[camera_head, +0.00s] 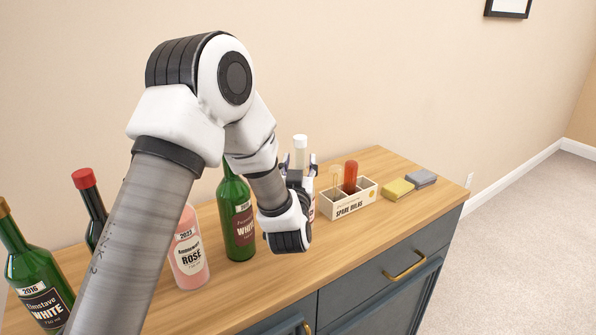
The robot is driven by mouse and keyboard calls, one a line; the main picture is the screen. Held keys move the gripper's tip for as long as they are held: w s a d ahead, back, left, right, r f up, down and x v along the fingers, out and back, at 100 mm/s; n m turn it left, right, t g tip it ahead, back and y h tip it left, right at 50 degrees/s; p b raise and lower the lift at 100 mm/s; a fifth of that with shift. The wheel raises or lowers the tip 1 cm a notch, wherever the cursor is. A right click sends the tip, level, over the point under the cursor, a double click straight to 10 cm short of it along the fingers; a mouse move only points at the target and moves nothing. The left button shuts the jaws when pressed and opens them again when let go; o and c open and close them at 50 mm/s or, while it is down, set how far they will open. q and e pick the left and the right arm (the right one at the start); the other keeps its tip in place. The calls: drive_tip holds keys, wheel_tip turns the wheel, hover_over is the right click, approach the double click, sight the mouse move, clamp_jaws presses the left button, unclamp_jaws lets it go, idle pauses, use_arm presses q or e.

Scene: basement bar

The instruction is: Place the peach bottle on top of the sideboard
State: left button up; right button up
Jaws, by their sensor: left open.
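The wooden-topped blue sideboard (395,219) stands against the wall with bottles on it. A white-capped bottle (300,143) appears upright behind my left gripper (300,165), its body mostly hidden and only a strip of label showing. I cannot read whether it is the peach bottle. My left gripper is open, with its fingertips on either side of this bottle in the picture; I cannot tell if they touch it. A pink bottle labelled Rosé (189,254) stands upright on the top, left of the gripper. My right gripper is not in view.
A green wine bottle (238,222) stands close left of my gripper. A dark red-capped bottle (90,205) and a green White bottle (35,275) are further left.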

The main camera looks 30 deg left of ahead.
use_arm(q)
drive_tip(key=b+v, duration=0.3)
drive_tip(key=v, duration=0.8)
drive_tip(key=shift+s+d, duration=0.2)
drive_tip(key=shift+s, duration=0.2)
drive_tip(key=shift+r, duration=0.1)
